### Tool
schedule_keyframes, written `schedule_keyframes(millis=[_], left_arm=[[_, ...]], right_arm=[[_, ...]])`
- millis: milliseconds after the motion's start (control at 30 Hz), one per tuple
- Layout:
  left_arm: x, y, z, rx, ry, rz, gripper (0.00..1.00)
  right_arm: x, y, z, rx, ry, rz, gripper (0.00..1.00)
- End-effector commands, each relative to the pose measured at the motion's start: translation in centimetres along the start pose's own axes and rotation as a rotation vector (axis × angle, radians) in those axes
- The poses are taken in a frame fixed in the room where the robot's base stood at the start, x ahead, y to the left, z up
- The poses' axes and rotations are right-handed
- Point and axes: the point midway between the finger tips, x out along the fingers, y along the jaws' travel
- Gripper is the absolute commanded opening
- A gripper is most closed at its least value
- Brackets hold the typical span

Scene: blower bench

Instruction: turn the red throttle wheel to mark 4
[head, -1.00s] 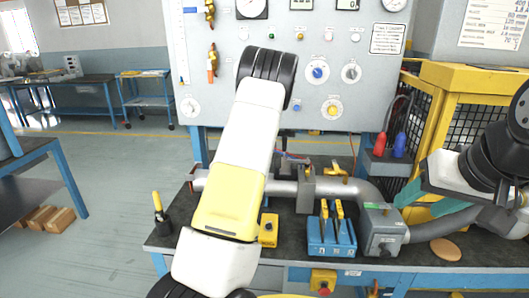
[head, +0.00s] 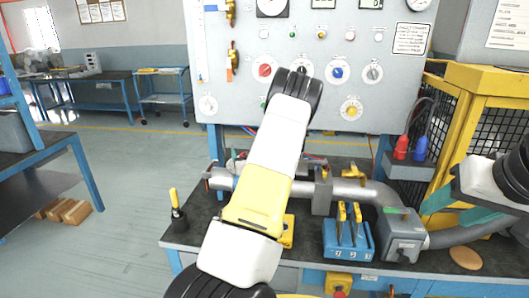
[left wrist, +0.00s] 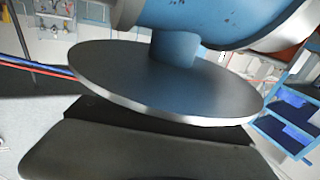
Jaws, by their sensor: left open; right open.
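A red knob (head: 265,70) on a round white dial is on the upright panel in the head view, just left of my left arm's upper joint. Its mark cannot be read. I cannot tell whether it is the throttle wheel; no other red wheel shows clearly. My left arm covers the middle of the bench, and its gripper is mostly hidden behind it. The left wrist view shows a dark blurred part of my gripper along the bottom, close below a grey disc (left wrist: 160,82) on a blue body (left wrist: 205,20).
A grey pipe (head: 362,190) runs across the bench to a grey box (head: 402,236). A blue block (head: 346,240) with yellow handles stands in front. A yellow-handled tool (head: 176,212) stands at the left corner. A yellow cage (head: 470,75) is at the right.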

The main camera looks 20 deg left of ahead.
Motion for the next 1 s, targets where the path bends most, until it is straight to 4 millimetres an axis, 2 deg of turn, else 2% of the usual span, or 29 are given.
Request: schedule_keyframes(millis=[167,467,767,1000], left_arm=[[-0.02,0.01,0.01,0.000,0.000,0.000,0.70],[-0.04,0.03,0.01,0.000,0.000,0.001,0.11],[-0.04,0.04,0.01,-0.001,-0.001,0.036,0.09],[-0.06,0.17,0.11,0.000,-0.003,0.167,0.09]], right_arm=[[0.00,0.00,0.00,0.000,0.000,0.000,0.53],[0.00,0.00,0.00,0.000,0.000,0.000,0.53],[0.00,0.00,0.00,0.000,0.000,0.000,0.53],[0.00,0.00,0.00,0.000,0.000,0.000,0.53]])
